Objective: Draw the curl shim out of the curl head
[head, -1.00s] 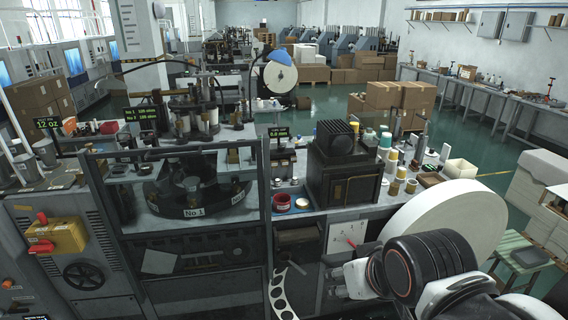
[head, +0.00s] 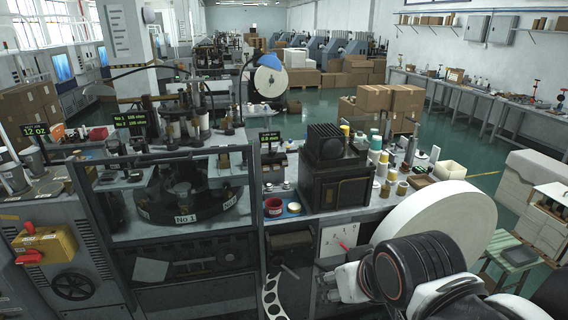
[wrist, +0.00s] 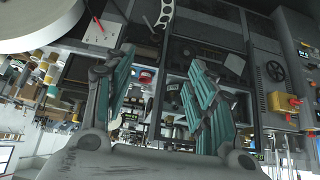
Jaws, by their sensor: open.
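My gripper (wrist: 155,92) is open and empty in the wrist view, its two teal-padded fingers spread apart. In the head view my arm's dark wrist covers most of it, at the lower right. The forming machine's turret (head: 183,206) sits behind a frame left of centre, with a plate reading No 1 (head: 184,219). Tooling posts (head: 185,125) stand above and behind it. I cannot pick out the curl head or the curl shim with certainty in either view. My gripper is apart from the turret, in front of the machine and to its right.
A large white paper roll (head: 462,215) stands close on the right, beside my arm. A dark boxy unit (head: 330,172) and small cups and jars crowd the bench. A punched strip (head: 271,298) hangs in front. A yellow box with red handles (head: 44,244) is at left. Green floor lies open behind.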

